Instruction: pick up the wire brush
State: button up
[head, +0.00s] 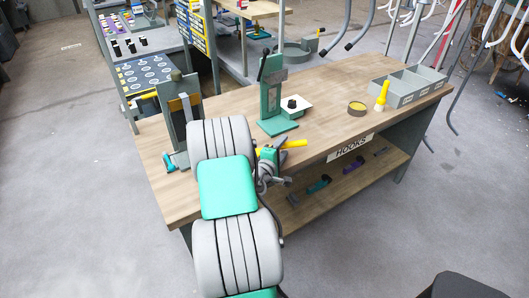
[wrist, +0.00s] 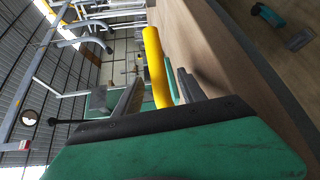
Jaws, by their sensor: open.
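My gripper (head: 276,160) is low at the front edge of the wooden bench top, with its fingers apart. A yellow handle (head: 294,144) lies beside the fingers. In the wrist view the yellow handle (wrist: 154,58) stretches between the two grey fingers (wrist: 160,98), and I cannot tell whether either touches it. Its head is hidden, so I cannot tell if it is the wire brush. A teal-handled tool with a grey block (wrist: 298,40) lies lower down at the upper right of the wrist view. No bristles show clearly in either view.
A green press-like stand (head: 271,98) rises behind my gripper, with a grey vise-like stand (head: 176,122) to its left. A tape roll (head: 357,108), a yellow bottle (head: 381,96) and a grey bin (head: 408,88) stand right. The lower shelf holds a teal tool (head: 318,185) and a purple one (head: 352,167).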

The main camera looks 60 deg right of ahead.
grip_shut()
dwell(0.5)
